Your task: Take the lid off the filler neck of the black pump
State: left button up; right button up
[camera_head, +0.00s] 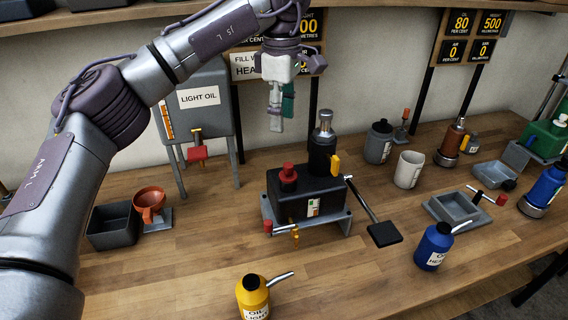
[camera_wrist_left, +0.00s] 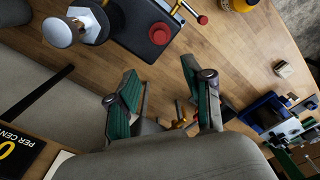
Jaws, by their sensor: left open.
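The black pump (camera_head: 322,190) stands on a metal base on the bench, near the middle of the head view. A red lid (camera_head: 288,174) sits on its filler neck at the left end of the pump's top. The left wrist view shows the pump (camera_wrist_left: 138,18) at the top edge, with the red lid (camera_wrist_left: 160,34) seen from above. My left gripper (camera_head: 281,112) is open and empty, high above and behind the pump, apart from the lid. Its green-padded fingers also show in the left wrist view (camera_wrist_left: 160,82). My right gripper is not in view.
A light oil tank (camera_head: 213,98) stands behind left. A funnel (camera_head: 149,203) and dark tray (camera_head: 113,226) are at left. A yellow oil can (camera_head: 253,296) stands in front, a blue one (camera_head: 434,246) front right. The pump's lever (camera_head: 384,233) sticks out right.

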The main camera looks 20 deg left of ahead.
pick_arm(q)
jog(key=p, duration=0.1)
send_over(289, 165)
jog(key=a, duration=0.1)
notch_tip(289, 165, down, 7)
jog(key=shift+a+r, duration=0.1)
jog(key=shift+f, duration=0.25)
jog(key=f+p, duration=0.1)
jog(key=f, duration=0.1)
jog(key=d+f+p, duration=0.1)
jog(key=f+p, duration=0.1)
jog(key=shift+d, duration=0.15)
jog(key=shift+w+f, duration=0.1)
jog(key=shift+f, duration=0.45)
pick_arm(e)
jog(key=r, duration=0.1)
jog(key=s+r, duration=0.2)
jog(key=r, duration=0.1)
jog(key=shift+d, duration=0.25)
pick_arm(q)
jog(key=shift+c, duration=1.3)
grip_shut()
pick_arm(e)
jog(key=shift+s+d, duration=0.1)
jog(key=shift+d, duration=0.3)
